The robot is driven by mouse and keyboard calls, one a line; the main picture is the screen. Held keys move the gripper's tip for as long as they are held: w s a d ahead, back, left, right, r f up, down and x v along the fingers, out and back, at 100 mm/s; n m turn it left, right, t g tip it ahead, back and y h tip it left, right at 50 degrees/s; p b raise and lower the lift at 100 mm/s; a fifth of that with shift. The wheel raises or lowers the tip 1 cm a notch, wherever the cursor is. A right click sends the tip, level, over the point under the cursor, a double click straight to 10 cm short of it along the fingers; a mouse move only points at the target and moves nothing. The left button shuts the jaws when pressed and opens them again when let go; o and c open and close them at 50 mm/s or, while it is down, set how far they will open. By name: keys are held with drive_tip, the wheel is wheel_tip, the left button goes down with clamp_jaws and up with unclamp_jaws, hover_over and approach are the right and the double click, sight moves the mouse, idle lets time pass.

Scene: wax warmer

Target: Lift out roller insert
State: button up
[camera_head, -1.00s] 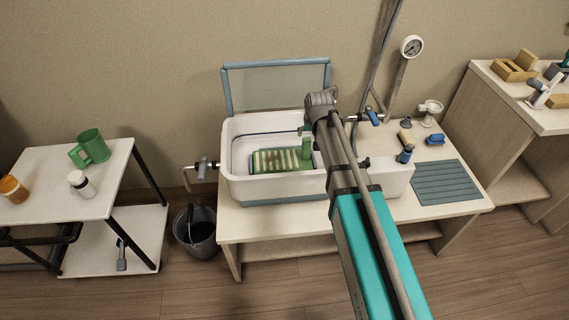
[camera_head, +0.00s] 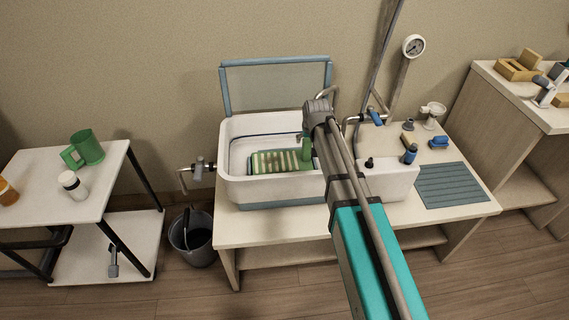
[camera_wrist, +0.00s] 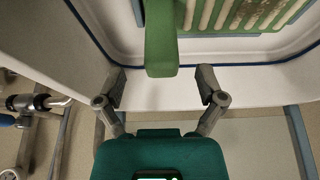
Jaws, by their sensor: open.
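The roller insert (camera_head: 275,161) is a green slatted piece with pale bars and an upright green handle. It sits inside the white basin (camera_head: 235,131) of the wax warmer. In the wrist view its slats (camera_wrist: 240,14) are at the top, and the green handle (camera_wrist: 161,45) reaches down toward my gripper (camera_wrist: 162,84). My gripper is open, with one grey finger on each side of the handle's near end; I see no contact. In the head view my arm hides the gripper and part of the basin's right side.
The basin's lid (camera_head: 275,88) stands open behind it. A grey ribbed mat (camera_head: 450,186), a blue-capped bottle (camera_head: 410,154) and small items lie right on the table. A bucket (camera_head: 193,236) stands on the floor. A side table with a green mug (camera_head: 84,149) is at left.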

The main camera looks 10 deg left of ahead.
drive_tip(key=shift+b+x, duration=2.35)
drive_tip(key=shift+x, duration=0.25)
drive_tip(key=shift+w+a+r, duration=0.1)
drive_tip(key=shift+w+a, duration=0.05)
drive_tip(key=shift+a, duration=0.05)
clamp_jaws()
